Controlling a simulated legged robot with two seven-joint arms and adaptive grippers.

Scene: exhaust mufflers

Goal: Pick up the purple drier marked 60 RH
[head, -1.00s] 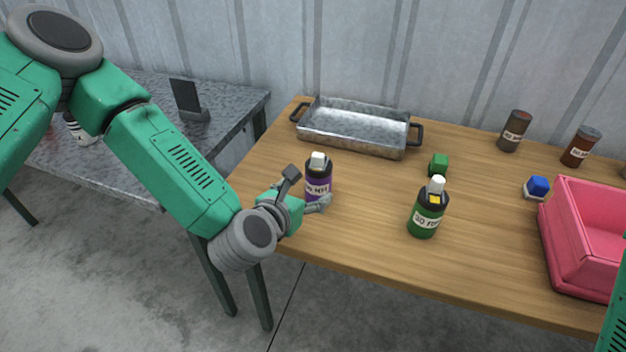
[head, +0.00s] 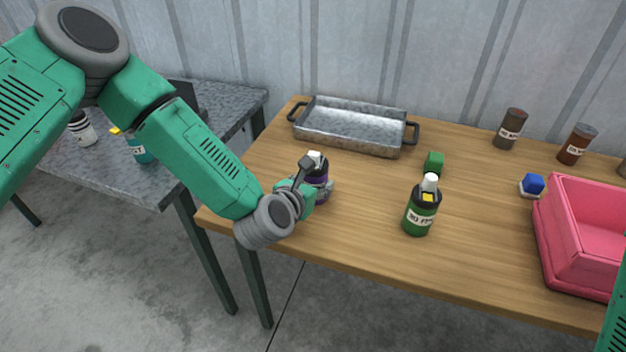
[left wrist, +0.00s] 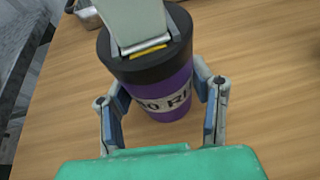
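The purple drier (head: 321,171) stands upright on the wooden table near its left front part. It has a black top, a pale cap and a white label, partly readable as "0 R" in the left wrist view, where its purple body (left wrist: 175,88) fills the middle. My left gripper (head: 314,181) is at the drier, with its fingers in the left wrist view (left wrist: 160,95) open on either side of the body. The gaps at the fingertips are very small, and contact is unclear. My arm hides part of the drier in the head view. My right gripper is out of view.
A green bottle (head: 421,212) stands right of the drier, with a green cube (head: 433,162) behind. A metal tray (head: 350,145) lies at the back. A pink bin (head: 565,250), a blue object (head: 532,184) and brown bottles (head: 510,129) are at the right.

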